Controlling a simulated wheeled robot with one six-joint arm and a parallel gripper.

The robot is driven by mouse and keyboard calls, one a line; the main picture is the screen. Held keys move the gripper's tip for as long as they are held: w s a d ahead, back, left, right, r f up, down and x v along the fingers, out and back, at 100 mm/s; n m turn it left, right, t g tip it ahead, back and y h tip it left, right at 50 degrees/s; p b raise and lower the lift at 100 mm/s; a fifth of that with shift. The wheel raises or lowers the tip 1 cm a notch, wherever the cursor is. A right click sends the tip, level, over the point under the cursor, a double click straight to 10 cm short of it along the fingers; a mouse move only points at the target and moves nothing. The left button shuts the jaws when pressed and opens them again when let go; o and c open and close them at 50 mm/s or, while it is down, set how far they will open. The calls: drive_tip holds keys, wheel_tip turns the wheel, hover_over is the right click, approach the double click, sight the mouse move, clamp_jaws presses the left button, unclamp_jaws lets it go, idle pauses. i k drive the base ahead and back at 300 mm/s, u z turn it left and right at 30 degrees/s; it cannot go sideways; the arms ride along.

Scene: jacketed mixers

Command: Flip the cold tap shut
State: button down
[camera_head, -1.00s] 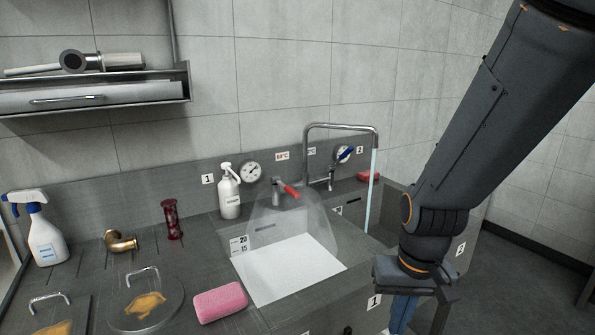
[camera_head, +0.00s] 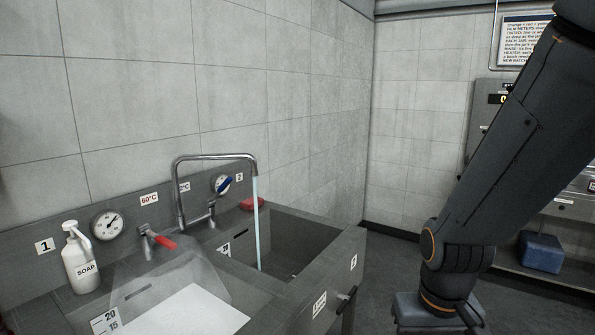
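The cold tap has a blue lever (camera_head: 224,184) in front of a round dial on the back panel, near the label 2. The hot tap has a red lever (camera_head: 164,242) near the 60°C label. A tall bent spout (camera_head: 215,157) stands between them, and a pale stream of water (camera_head: 256,225) runs from its end into the right basin (camera_head: 290,240). My gripper (camera_head: 440,325) is at the bottom edge, right of the sink and well apart from the taps. Its fingers are mostly cut off by the frame.
A soap bottle (camera_head: 80,258) and a gauge (camera_head: 107,225) stand at the left. A shelf unit with a blue box (camera_head: 542,253) stands at the right. The floor between is clear.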

sight(220, 190)
drive_tip(key=z, duration=0.85)
drive_tip(key=i, duration=3.7)
drive_tip(key=u, duration=4.05)
